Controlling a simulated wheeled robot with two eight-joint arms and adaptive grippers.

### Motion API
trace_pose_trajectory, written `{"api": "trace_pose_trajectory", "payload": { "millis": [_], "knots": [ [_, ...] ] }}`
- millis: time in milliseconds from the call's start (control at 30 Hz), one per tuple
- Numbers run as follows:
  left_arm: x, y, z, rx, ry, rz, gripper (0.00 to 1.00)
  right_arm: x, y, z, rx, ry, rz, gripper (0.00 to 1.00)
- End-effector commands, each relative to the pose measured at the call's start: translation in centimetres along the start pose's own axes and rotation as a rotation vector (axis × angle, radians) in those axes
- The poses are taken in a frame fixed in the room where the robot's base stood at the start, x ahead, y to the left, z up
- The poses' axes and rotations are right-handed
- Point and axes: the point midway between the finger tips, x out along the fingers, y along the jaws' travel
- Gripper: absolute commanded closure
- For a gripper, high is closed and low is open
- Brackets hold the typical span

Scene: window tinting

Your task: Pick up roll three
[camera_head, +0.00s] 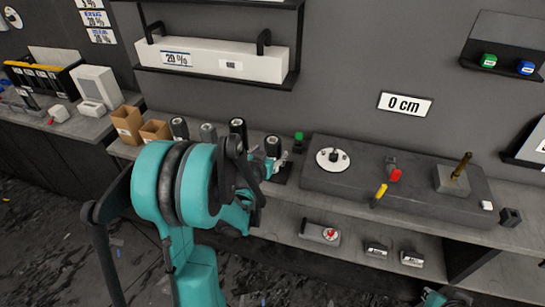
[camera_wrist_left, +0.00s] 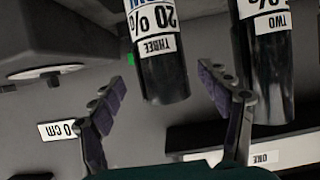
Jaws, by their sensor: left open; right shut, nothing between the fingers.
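Roll three (camera_wrist_left: 160,75) is a dark cylinder with a white "20% THREE" label, upside down in the left wrist view. My left gripper (camera_wrist_left: 161,82) is open, with one finger on each side of roll three and a visible gap to each. Roll two (camera_wrist_left: 268,75) stands just right of the right finger in that view. In the head view my left arm covers part of the row of dark rolls (camera_head: 238,127), and their labels are too small to read. My right gripper is not in view; only a teal bit of my right arm shows at the bottom edge.
A dark grey platform (camera_head: 330,180) with a white disc (camera_head: 333,158) and small tools lies right of the rolls. Cardboard boxes (camera_head: 128,124) stand to their left. A wall shelf with a long white box (camera_head: 210,62) hangs above. A lower shelf holds small items.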

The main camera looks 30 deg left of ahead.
Motion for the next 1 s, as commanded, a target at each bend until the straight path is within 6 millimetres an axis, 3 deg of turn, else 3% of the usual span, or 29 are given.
{"api": "trace_pose_trajectory", "payload": {
  "millis": [233, 467, 567, 733, 1000],
  "knots": [
    [3.8, -0.3, -0.2, -0.001, 0.0, 0.001, 0.23, 1.1, 0.0, 0.8, 0.0, 0.0, 0.0, 1.0],
    [4.1, -0.3, -0.4, -0.002, 0.0, 0.0, 0.23, 1.1, 0.0, 0.8, 0.0, 0.0, 0.0, 1.0],
    [4.1, -0.3, -0.4, -0.001, 0.0, 0.0, 0.45, 1.1, 0.0, 0.8, 0.0, 0.0, 0.0, 1.0],
    [4.1, -0.3, -0.4, -0.001, -0.001, 0.0, 0.89, 1.1, 0.0, 0.8, 0.0, 0.0, 0.0, 1.0],
    [4.1, -0.3, -0.5, -0.001, -0.001, 0.0, 0.89, 1.1, 0.0, 0.8, 0.0, 0.0, 0.0, 1.0]
  ]
}}
